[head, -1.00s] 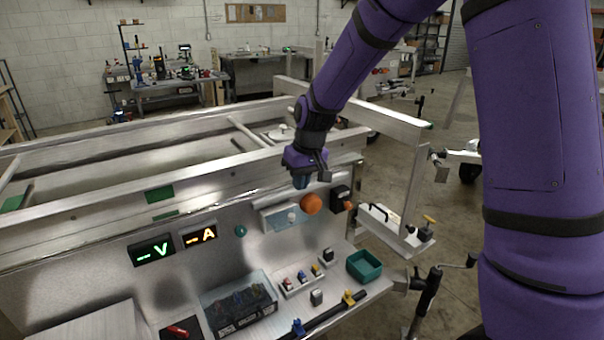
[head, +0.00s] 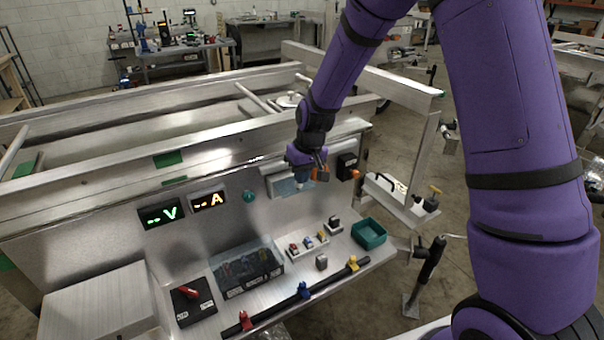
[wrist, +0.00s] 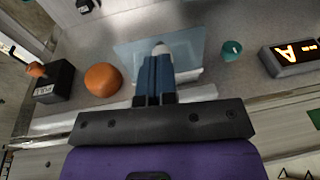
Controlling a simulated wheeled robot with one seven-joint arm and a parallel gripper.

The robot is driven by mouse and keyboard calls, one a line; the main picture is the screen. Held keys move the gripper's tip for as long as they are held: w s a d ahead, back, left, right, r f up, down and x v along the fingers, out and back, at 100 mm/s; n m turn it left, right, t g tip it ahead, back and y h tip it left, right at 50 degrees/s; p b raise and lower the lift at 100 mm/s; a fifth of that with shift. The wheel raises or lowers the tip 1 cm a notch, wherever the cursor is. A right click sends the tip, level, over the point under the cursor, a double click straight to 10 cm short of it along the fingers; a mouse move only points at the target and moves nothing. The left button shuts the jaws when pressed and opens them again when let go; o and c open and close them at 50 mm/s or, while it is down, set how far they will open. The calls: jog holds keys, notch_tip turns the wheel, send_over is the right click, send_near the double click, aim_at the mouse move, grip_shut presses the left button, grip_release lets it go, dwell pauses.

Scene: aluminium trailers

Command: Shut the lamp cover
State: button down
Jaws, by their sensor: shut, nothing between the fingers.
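A pale bluish, see-through cover (head: 284,189) is on the upright metal panel, by a pale housing. The wrist view shows it as a translucent sheet (wrist: 195,42) behind my fingers. A white rounded tip, likely the lamp (wrist: 160,47), shows just past my fingertips. My gripper (head: 302,178) points down in front of the cover; its blue fingers (wrist: 159,68) are shut together with nothing between them. I cannot tell whether they touch the cover, nor how far open it is. My fingers and wrist hide part of the cover and lamp.
An orange ball (wrist: 103,80) and a black box with an orange knob (wrist: 55,82) are beside the cover. A teal knob (head: 249,196) and lit displays (head: 162,214) are on the panel. A shelf below holds a clear-lidded box (head: 246,268) and a green tray (head: 369,233).

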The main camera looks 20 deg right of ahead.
aim_at(301, 191)
jog(key=shift+s+d+f+t+y, duration=0.1)
jog(key=shift+s+f+t+y, duration=0.15)
jog(key=shift+f+t, duration=0.4)
jog(key=shift+s+d+f+t+y, duration=0.2)
jog(key=shift+f+t, duration=0.3)
jog(key=shift+t, duration=0.4)
jog(key=shift+s+a+f+t+y, duration=0.15)
jog(key=shift+s+f+t, duration=0.15)
jog(key=shift+f+t, duration=0.35)
jog(key=w+f, duration=0.3)
jog(key=f, duration=0.5)
jog(key=shift+a, duration=0.35)
jog(key=shift+w, duration=0.1)
jog(key=shift+w+r, duration=0.15)
